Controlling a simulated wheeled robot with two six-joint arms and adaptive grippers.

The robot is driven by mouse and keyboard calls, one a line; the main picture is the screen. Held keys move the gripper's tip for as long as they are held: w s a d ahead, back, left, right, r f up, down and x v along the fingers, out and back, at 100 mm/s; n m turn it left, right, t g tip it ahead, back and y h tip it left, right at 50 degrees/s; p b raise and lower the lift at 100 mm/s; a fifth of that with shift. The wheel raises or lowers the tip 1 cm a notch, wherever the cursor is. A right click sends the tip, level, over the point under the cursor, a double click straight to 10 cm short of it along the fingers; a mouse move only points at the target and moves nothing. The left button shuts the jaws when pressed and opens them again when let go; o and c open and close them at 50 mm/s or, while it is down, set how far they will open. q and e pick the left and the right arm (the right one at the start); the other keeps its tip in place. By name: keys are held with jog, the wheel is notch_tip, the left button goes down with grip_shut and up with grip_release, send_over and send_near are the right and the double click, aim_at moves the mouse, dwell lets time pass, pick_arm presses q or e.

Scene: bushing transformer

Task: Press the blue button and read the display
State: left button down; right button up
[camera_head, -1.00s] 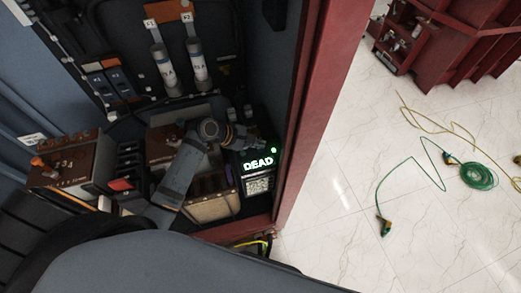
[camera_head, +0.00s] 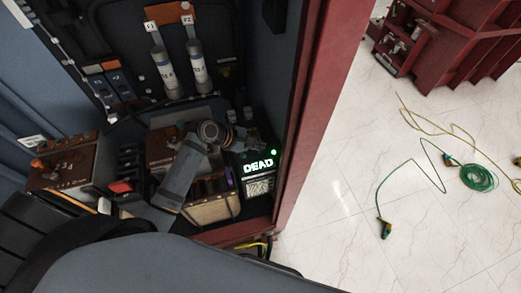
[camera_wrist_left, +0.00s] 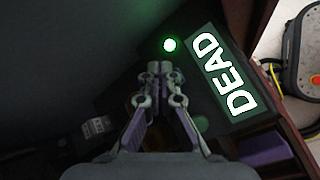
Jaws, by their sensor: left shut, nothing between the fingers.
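The display (camera_head: 258,166) is a small panel on a dark box inside the red-framed cabinet. It is lit and reads "DEAD" in bright letters; the same display (camera_wrist_left: 228,77) shows in the left wrist view. A green light (camera_head: 274,152) glows beside it, also seen in the left wrist view (camera_wrist_left: 170,45). My left gripper (camera_wrist_left: 160,70) is shut and empty, its fingertips beside the display and just below the green light in that picture. In the head view the gripper (camera_head: 252,142) is over the box. I cannot make out a blue button; the gripper may hide it. My right gripper is not in view.
Two labelled cylinders (camera_head: 165,75) hang at the cabinet's back. Brown-topped boxes (camera_head: 62,165) stand at the left. The red cabinet post (camera_head: 315,110) rises close to the right of the box. Green cable (camera_head: 478,177) lies on the open floor.

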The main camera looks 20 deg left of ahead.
aim_at(258, 151)
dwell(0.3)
pick_arm(q)
jog(key=shift+f+p, duration=0.25)
jog(key=shift+p, duration=0.1)
jog(key=shift+f, duration=0.15)
jog(key=shift+f, duration=0.45)
dwell(0.5)
jog(key=shift+r+p, duration=0.9)
jog(key=shift+p, duration=0.45)
notch_tip(258, 151, up, 5)
jog(key=p, duration=0.6)
jog(key=shift+p, duration=0.3)
